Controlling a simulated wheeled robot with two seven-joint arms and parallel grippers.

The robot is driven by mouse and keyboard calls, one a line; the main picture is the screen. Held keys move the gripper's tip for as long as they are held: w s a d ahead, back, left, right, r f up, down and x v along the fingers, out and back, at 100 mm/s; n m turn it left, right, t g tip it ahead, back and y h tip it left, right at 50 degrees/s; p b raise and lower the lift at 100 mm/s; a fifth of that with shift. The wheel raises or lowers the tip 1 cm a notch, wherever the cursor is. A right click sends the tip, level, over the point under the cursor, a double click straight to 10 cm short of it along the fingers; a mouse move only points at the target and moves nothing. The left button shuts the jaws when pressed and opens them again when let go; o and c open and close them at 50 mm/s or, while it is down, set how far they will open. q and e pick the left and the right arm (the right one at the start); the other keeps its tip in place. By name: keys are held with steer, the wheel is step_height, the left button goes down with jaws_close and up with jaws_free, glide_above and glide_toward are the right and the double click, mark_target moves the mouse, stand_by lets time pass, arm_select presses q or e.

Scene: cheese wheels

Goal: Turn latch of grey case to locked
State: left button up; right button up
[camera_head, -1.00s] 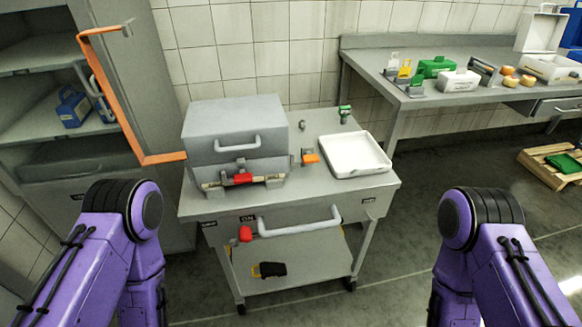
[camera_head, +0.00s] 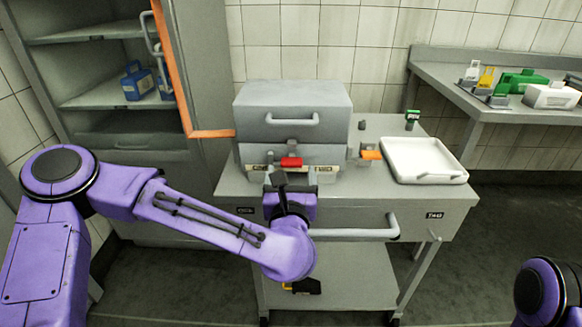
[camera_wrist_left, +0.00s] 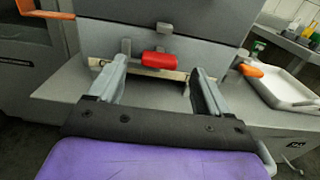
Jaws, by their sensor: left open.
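The grey case (camera_head: 292,110) stands shut on the grey cart, with a handle on its front. Its latch has a red grip (camera_head: 291,162) low on the front face, lying sideways, above a pale label strip. In the left wrist view the red latch grip (camera_wrist_left: 159,60) shows just beyond my fingers, near the middle. My left gripper (camera_wrist_left: 156,72) is open and empty, its two fingers pointing at the case front, one to each side of the latch in the picture. In the head view my left gripper (camera_head: 289,180) is in front of the case, partly hidden by its own wrist. My right gripper is out of view.
An orange lever (camera_head: 371,155) and a white tray (camera_head: 445,178) are on the cart (camera_head: 455,196) right of the case. The cart's front handle (camera_head: 360,234) sticks out below. An orange-edged cabinet door (camera_head: 172,75) stands open at left.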

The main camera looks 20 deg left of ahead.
mark_target(292, 165)
arm_select(q)
steer(key=x, duration=0.3)
steer(key=shift+w+a, duration=0.1)
steer(key=shift+w, duration=0.25)
steer(key=c, duration=1.1)
steer(key=shift+o, duration=0.2)
